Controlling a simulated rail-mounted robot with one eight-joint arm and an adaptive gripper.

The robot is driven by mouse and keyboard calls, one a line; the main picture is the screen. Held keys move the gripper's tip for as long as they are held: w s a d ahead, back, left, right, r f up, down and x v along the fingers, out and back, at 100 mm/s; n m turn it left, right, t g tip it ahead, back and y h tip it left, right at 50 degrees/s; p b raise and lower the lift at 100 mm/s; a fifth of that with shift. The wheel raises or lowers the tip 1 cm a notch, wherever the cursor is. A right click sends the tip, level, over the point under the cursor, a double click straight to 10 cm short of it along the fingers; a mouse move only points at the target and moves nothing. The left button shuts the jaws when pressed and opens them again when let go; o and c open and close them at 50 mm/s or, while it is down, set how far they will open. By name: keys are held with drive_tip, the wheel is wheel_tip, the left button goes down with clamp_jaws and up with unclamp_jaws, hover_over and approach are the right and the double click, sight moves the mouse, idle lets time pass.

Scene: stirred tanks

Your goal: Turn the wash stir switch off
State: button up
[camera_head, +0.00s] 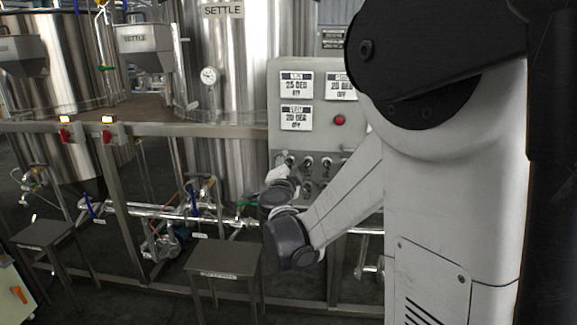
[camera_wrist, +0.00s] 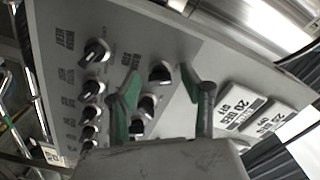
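The grey control panel (camera_wrist: 185,40) carries two rows of black rotary switches, seen tilted in the wrist view. One switch (camera_wrist: 160,72) sits between the fingertips of my gripper (camera_wrist: 161,78); its nearby label (camera_wrist: 127,58) seems to end in STIR, but the first word is too blurred to read. I cannot tell which switch is the wash stir one. The green-padded fingers are spread apart, with no visible contact on the switch. In the head view, the panel (camera_head: 305,66) stands right of centre and my gripper (camera_head: 280,172) is at its lower left, its fingers hardly visible.
More switches (camera_wrist: 97,51) (camera_wrist: 147,105) lie close beside and below the fingers. Display tiles (camera_wrist: 238,105) read 20 DEG OFF. A red button (camera_head: 339,120) is on the panel. Steel tanks (camera_head: 240,80), a frame rail (camera_head: 200,130) and small tables (camera_head: 222,258) stand left.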

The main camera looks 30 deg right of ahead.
drive_tip(key=shift+s, duration=0.1)
drive_tip(key=v, duration=1.2)
drive_tip(key=s+a+r+n+t+y+p, duration=0.25)
drive_tip(key=a+r+n+y+p, duration=0.25)
drive_tip(key=a+r+n+y, duration=0.85)
drive_tip(key=s+f+n+g+h+p, duration=0.1)
drive_tip(key=s+f+n+g+p, duration=0.1)
drive_tip(key=s+f+g, duration=0.3)
drive_tip(key=s+f+n+g+h+p, duration=0.2)
drive_tip(key=s+f+g, duration=0.3)
drive_tip(key=s, duration=0.9)
drive_tip(key=shift+d+f+n, duration=0.45)
drive_tip(key=shift+f+n, duration=0.15)
drive_tip(key=shift+n, duration=0.15)
